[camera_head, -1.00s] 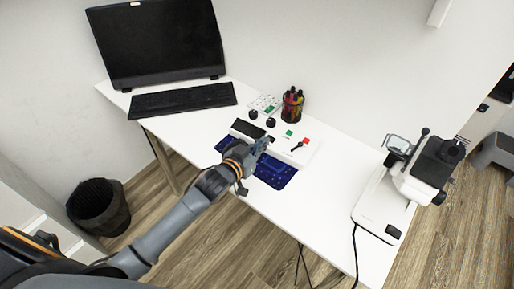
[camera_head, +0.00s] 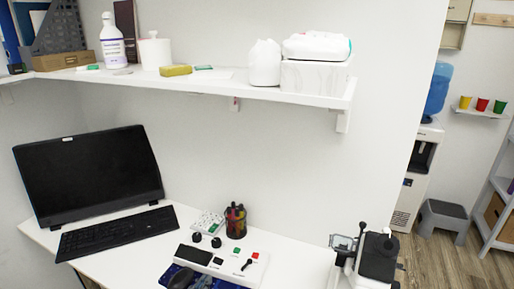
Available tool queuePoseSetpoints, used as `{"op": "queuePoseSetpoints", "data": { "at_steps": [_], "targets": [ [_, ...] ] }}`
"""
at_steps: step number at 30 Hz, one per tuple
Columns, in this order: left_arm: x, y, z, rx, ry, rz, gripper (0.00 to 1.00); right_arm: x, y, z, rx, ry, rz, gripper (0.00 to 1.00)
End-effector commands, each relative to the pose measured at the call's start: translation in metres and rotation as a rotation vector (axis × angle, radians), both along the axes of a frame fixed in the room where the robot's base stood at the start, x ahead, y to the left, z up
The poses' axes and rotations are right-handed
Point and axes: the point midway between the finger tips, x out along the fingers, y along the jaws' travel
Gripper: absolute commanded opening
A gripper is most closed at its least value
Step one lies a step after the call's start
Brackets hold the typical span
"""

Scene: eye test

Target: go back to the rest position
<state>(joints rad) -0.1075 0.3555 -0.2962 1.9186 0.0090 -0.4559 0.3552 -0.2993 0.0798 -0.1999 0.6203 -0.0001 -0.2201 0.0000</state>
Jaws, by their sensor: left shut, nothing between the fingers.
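The rest of my left arm is out of view. My right gripper is not in view.
The white desk (camera_head: 290,262) holds a monitor (camera_head: 90,178), a keyboard (camera_head: 117,232), a pen cup (camera_head: 235,221) and a microscope-like device (camera_head: 376,258) at the right. A wall shelf (camera_head: 200,84) with a bottle (camera_head: 112,42) and boxes hangs above.

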Motion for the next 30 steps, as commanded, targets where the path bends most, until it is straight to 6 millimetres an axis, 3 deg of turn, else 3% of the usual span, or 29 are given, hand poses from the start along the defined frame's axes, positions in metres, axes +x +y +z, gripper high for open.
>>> {"op": "queuePoseSetpoints", "data": {
  "at_steps": [9, 18, 25, 30],
  "targets": [
    [-0.127, 0.014, -0.05, 0.147, 0.46, 0.078, 0.0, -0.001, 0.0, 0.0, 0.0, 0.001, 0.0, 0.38],
    [-0.22, 0.028, -0.059, 0.225, 0.752, 0.077, 0.0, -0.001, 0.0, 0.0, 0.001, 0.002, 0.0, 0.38],
    [-0.281, 0.035, -0.055, 0.26, 0.93, 0.062, 0.0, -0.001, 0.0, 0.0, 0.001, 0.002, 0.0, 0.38],
    [-0.268, 0.033, -0.094, 0.264, 0.94, 0.058, 0.0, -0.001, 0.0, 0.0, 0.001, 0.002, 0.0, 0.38]
  ]
}}
